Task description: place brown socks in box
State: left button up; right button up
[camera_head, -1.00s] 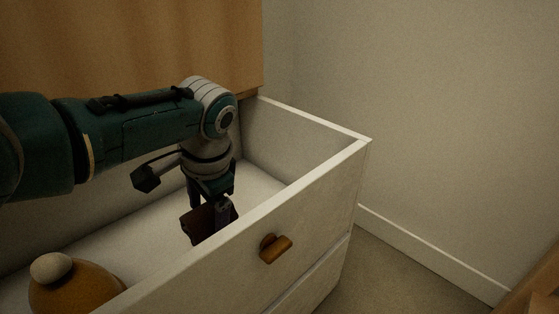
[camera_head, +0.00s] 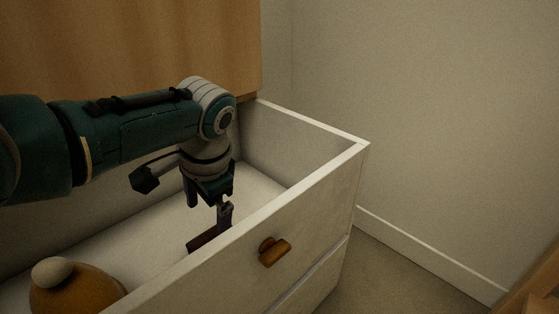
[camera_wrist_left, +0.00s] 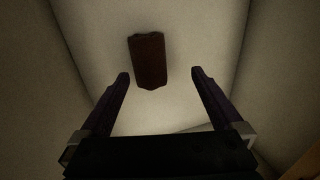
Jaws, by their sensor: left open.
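The brown socks (camera_head: 203,241) lie inside the open white drawer (camera_head: 318,190), partly hidden behind its front panel in the head view. In the left wrist view the socks (camera_wrist_left: 148,60) are a dark brown bundle on the pale drawer floor, just beyond my fingertips and apart from them. My left gripper (camera_head: 208,209) points down into the drawer above the socks. Its two fingers (camera_wrist_left: 160,76) are spread with nothing between them. No separate box shows. My right gripper is not in view.
An orange-brown rounded thing with a pale ball on top, like a bobble hat (camera_head: 72,288), sits at the drawer's left. The drawer front has a wooden knob (camera_head: 273,251). A wooden panel (camera_head: 130,45) stands behind; a bare wall (camera_head: 430,110) is at right.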

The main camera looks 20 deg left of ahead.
pick_arm(q)
jog(key=p+v, duration=0.9)
jog(key=v, duration=0.2)
jog(key=shift+r, duration=0.25)
jog(key=shift+r, duration=0.1)
